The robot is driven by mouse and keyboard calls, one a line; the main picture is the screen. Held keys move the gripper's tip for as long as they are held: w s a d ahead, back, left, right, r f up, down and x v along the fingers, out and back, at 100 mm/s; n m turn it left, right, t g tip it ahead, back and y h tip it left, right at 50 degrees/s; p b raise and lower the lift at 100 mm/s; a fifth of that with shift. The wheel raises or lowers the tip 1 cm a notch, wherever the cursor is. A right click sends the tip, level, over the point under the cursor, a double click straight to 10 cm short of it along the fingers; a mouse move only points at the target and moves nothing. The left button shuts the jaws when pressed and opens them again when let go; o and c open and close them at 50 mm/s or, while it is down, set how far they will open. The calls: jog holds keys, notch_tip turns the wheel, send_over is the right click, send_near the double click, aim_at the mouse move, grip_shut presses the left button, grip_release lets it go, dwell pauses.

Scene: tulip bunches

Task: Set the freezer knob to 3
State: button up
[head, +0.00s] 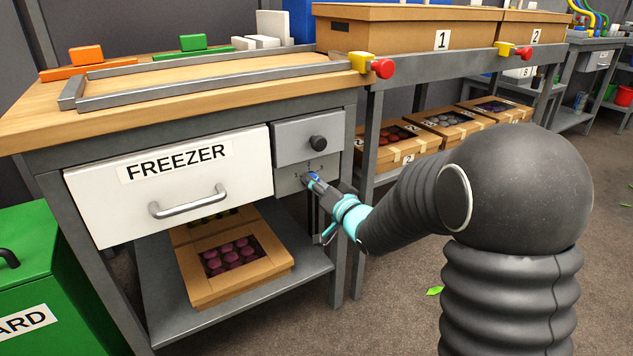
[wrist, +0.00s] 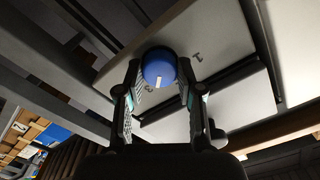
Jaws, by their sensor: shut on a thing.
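The freezer knob (wrist: 160,67) is round and blue with a white mark, and sits on a grey panel (head: 289,182) with small printed digits, below the grey drawer. It also shows as a small bit of blue in the head view (head: 312,177). My gripper (wrist: 157,74) is shut on the knob, one finger on each side; in the head view it reaches in from the right (head: 322,187). In the wrist view the white mark points down, close beside a digit that I cannot read surely. A 1 stands to the right of the knob. The fingers may hide other digits.
The white freezer drawer (head: 110,205) with a bar handle is left of the panel. A black knob (head: 318,143) is on the grey drawer (head: 288,135) just above. An open box (head: 205,291) of pink items is on the shelf below. A green bin (head: 28,245) stands left.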

jog(key=shift+m+p, duration=0.3)
jog(key=shift+m, duration=0.9)
jog(key=o, duration=1.2)
jog(key=shift+c, duration=0.2)
jog(key=v, duration=1.2)
